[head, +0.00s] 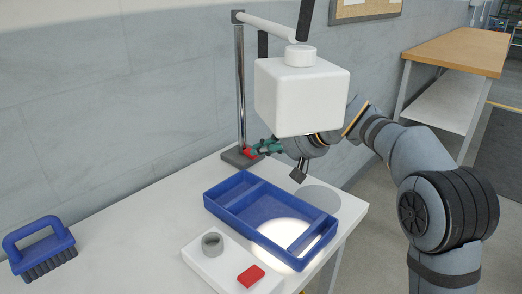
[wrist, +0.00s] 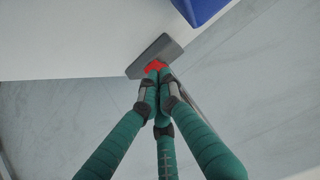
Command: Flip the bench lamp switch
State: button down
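The bench lamp has a white box-shaped head (head: 301,95) on a horizontal arm from a metal post (head: 240,90). Its dark grey base (head: 238,159) stands at the table's wall side and also shows in the wrist view (wrist: 141,68). My gripper (head: 252,152) is at the base, beside the post's foot. In the wrist view its green fingers converge at the tips (wrist: 156,68), shut, with nothing visible between them. Red shows at the tips against the base; I cannot tell whether it is fingertip or switch. No separate switch is distinguishable.
A blue divided tray (head: 225,211) lies on the white table (head: 130,235), with a bright light pool at its right end. In front, a white block (head: 213,266) bears a grey ring (head: 212,243) and a red piece (head: 251,275). A blue brush (head: 42,248) is at left.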

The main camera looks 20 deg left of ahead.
jog(key=shift+r+p, duration=0.4)
jog(key=shift+r, duration=0.4)
jog(key=a+r+p+v, duration=0.1)
jog(key=r+p+v, duration=0.1)
jog(key=v, duration=1)
jog(key=shift+r, duration=0.35)
jog(key=shift+w+a+f, duration=0.1)
jog(key=shift+a, duration=0.05)
jog(key=w+a+f+b, duration=0.1)
jog(key=a+f, duration=0.1)
jog(key=f, duration=0.1)
jog(key=w+a+f, duration=0.1)
jog(key=a+f, duration=0.2)
jog(key=w+a+f+b, duration=0.1)
jog(key=a+f, duration=0.2)
jog(key=f, duration=0.1)
jog(key=shift+a+b, duration=0.1)
jog(key=shift+b, duration=0.25)
jog(key=shift+f+b, duration=0.3)
jog(key=shift+f, duration=0.15)
